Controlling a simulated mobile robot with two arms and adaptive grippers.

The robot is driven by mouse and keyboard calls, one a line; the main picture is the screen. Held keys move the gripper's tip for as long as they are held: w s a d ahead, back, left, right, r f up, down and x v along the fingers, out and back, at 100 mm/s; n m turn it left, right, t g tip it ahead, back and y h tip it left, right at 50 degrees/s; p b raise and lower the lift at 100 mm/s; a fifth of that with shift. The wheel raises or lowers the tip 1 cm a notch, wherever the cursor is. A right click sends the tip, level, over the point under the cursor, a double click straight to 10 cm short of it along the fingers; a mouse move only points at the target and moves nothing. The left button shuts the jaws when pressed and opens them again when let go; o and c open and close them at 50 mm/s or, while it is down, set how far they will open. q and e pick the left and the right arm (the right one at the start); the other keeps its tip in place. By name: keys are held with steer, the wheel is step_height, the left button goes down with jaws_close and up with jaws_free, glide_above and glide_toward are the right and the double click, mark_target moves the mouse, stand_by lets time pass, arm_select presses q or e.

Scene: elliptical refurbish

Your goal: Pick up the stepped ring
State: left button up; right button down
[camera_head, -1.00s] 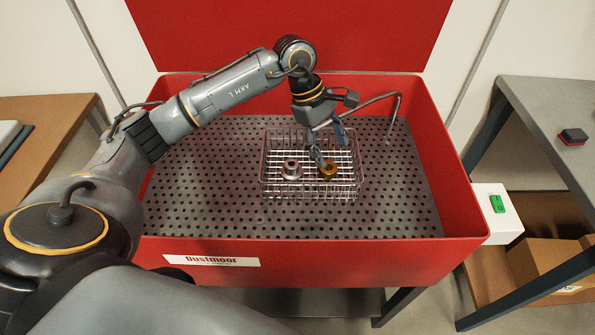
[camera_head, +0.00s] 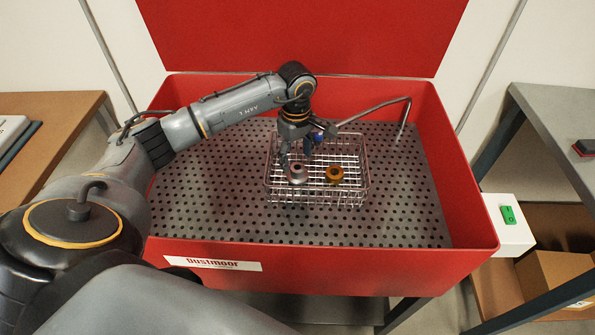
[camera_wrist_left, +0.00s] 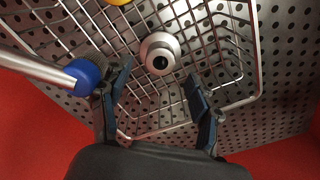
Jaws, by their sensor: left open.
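The stepped ring (camera_head: 297,175) appears to be the silver-grey ring with a narrower raised collar, in the wire basket (camera_head: 345,203). In the left wrist view the ring (camera_wrist_left: 160,52) lies flat on the wire grid, its dark hole facing the camera. My left gripper (camera_head: 296,158) is pointing down just above it, open and empty. In the wrist view its fingers (camera_wrist_left: 156,80) stand apart, with the ring just beyond the tips and roughly between them. My right gripper is not in view.
An orange-brown ring (camera_head: 334,174) lies in the basket, right of the silver one. A bent metal pipe (camera_head: 375,109) with a blue tip (camera_wrist_left: 85,75) reaches close beside my gripper. The red tub's walls (camera_head: 330,257) surround the perforated floor (camera_head: 225,200), which is clear around the basket.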

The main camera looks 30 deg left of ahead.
mark_target(297, 167)
arm_select(q)
step_height(297, 167, down, 4)
steer(key=shift+d+f+p, duration=0.15)
steer(key=shift+f+p, duration=0.1)
steer(key=shift+p, duration=0.15)
steer(key=shift+c, duration=0.4)
jaws_close()
steer(key=shift+r, duration=0.1)
